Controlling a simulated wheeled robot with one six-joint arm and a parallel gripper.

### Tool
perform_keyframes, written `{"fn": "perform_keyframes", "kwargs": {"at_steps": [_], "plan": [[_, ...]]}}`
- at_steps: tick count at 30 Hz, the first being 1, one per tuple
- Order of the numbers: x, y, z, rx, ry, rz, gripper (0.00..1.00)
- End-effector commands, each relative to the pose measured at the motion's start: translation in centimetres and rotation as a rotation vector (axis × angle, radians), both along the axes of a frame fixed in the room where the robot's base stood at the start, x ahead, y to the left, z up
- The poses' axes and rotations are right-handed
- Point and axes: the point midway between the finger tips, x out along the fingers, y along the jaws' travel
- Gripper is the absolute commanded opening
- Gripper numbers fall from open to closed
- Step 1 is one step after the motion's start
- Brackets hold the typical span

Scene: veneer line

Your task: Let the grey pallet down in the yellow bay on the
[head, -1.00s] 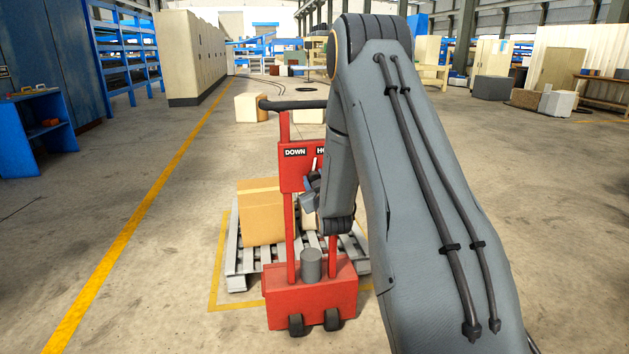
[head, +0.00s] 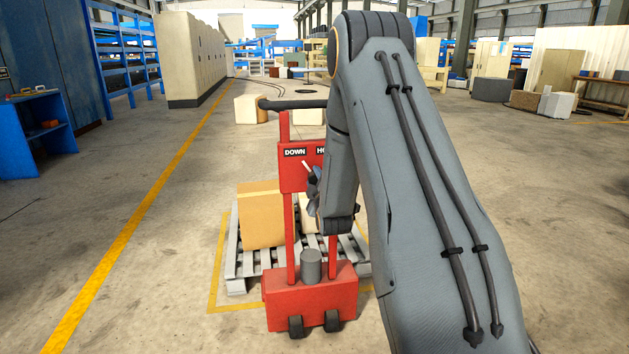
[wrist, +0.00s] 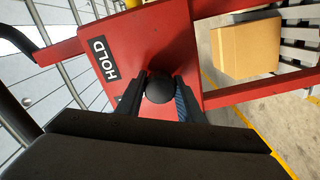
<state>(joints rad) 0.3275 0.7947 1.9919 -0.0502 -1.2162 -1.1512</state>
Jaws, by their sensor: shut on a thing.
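The grey pallet (head: 237,270) lies inside the yellow floor outline (head: 216,262), carrying a cardboard box (head: 262,215) and a paler box partly hidden by my arm. A red pallet truck (head: 310,292) stands at its near side. Its red panel bears a DOWN label and a HOLD label, the latter half hidden in the head view. The lever (head: 307,166) leans left toward DOWN. My gripper (head: 313,192) is at the lever; in the wrist view its fingers (wrist: 160,97) are shut around the black lever knob (wrist: 160,88). Whether the pallet touches the floor is unclear.
The truck's dark handle bar (head: 292,104) sticks out above the panel. Pale boxes (head: 250,109) stand on the floor beyond. A long yellow line (head: 130,220) runs along the left, with open floor around it. A blue bench (head: 38,135) stands far left.

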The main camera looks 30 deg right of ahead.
Motion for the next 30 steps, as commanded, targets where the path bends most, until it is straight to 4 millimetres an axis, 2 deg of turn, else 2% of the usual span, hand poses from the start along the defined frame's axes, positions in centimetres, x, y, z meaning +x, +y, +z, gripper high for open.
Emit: {"fn": "perform_keyframes", "kwargs": {"at_steps": [19, 20, 22, 30], "plan": [[0.00, 0.11, -0.06, -0.046, 0.014, 0.003, 0.11], [0.00, 0.11, -0.06, -0.046, 0.014, 0.003, 0.39], [0.00, 0.10, -0.06, -0.046, 0.015, 0.002, 0.51], [-0.01, 0.04, -0.03, -0.045, 0.014, 0.001, 0.53]]}}
